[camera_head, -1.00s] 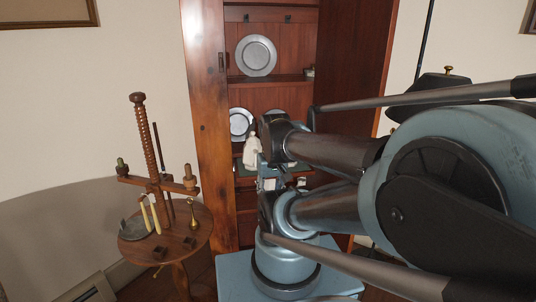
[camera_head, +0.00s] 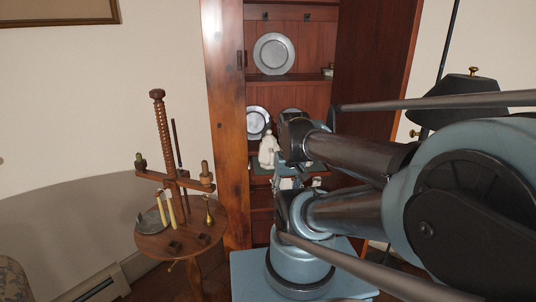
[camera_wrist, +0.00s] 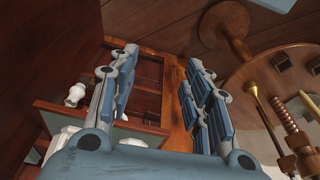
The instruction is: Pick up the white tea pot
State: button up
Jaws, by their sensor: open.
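A white pot-like object (camera_head: 268,150), probably the white tea pot, stands on the cabinet's lower shelf in the head view, left of my arm. Its handle and spout are too small to make out. In the wrist view, a small white object (camera_wrist: 75,95) shows at the left, outside my fingers; I cannot tell whether it is the tea pot. More white shows partly hidden behind the left finger. My gripper (camera_wrist: 160,88) is open and empty, its two blue-grey fingers wide apart. In the head view my arm largely hides it near the shelf.
The wooden cabinet (camera_head: 225,130) is open, with pewter plates (camera_head: 274,54) on its shelves. A round wooden candle stand (camera_head: 190,235) with a tall screw post and candles stands to its left; it shows close at the right of the wrist view (camera_wrist: 285,75).

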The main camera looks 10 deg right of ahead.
jog(key=o, duration=0.4)
jog(key=shift+s+a+r, duration=0.1)
jog(key=shift+s+r, duration=0.15)
jog(key=shift+s, duration=0.1)
jog(key=o, duration=0.4)
jog(key=shift+w+a+r+m+y, duration=0.15)
jog(key=shift+w+m+y, duration=0.15)
jog(key=shift+m, duration=0.4)
jog(key=shift+o, duration=0.2)
jog(key=m+t+y, duration=0.8)
jog(key=m, duration=1.8)
send_near(274, 138)
jog(key=x, duration=0.7)
jog(key=shift+w+a+f, duration=0.2)
jog(key=shift+w+f, duration=0.05)
jog(key=shift+a+x, duration=0.2)
jog(key=shift+x, duration=2.55)
